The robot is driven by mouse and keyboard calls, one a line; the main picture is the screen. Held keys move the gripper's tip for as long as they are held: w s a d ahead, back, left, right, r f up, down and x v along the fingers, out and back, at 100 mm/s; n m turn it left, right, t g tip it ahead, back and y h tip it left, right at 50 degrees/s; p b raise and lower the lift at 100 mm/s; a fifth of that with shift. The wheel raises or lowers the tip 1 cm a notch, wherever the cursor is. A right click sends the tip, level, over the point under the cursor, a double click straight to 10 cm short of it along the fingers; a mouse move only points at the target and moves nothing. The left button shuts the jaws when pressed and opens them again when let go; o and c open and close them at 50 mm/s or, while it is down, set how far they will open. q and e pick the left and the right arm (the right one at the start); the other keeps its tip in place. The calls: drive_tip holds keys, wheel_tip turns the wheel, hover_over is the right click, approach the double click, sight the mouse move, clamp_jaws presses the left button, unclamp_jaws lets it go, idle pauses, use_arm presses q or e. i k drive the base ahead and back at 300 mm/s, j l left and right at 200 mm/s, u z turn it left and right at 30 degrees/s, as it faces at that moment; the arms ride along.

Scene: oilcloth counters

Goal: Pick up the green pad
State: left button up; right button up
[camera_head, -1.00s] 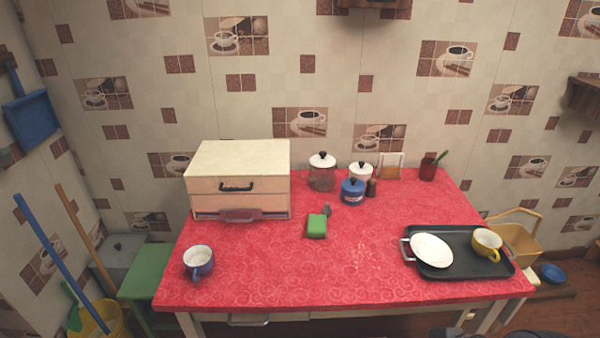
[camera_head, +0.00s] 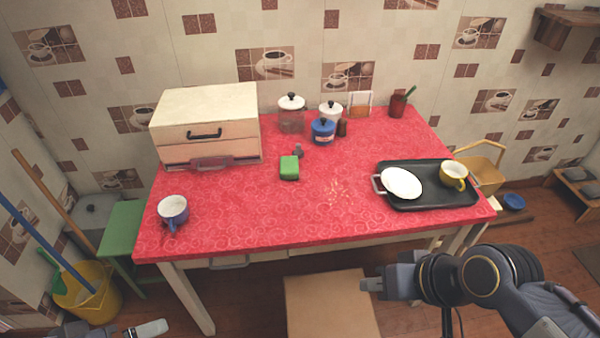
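The green pad (camera_head: 289,168) lies on the red table (camera_head: 240,225), a little left of the table's middle. A small grey object (camera_head: 298,150) sits just behind it. My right gripper (camera_head: 368,284) is in front of the table at the lower right, pointing left and well apart from the pad. Its fingers look close together, but they are too small to tell open from shut. My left gripper (camera_head: 150,330) only just shows at the bottom left edge, far from the pad. Most of it is cut off.
A cream bread box (camera_head: 208,120) stands back left, with a blue mug (camera_head: 173,210) in front. Jars, including a blue one (camera_head: 323,131), stand behind the pad. A black tray (camera_head: 430,200) with a white plate (camera_head: 401,183) and yellow cup (camera_head: 453,175) is right. The table's front middle is mostly clear.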

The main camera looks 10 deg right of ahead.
sight(290, 170)
drive_tip(key=j, duration=0.45)
drive_tip(key=i+j, duration=0.1)
drive_tip(key=j, duration=0.35)
drive_tip(key=i+j, duration=0.25)
drive_tip(key=i, duration=0.15)
drive_tip(key=i+j, duration=0.25)
drive_tip(key=i, duration=0.1)
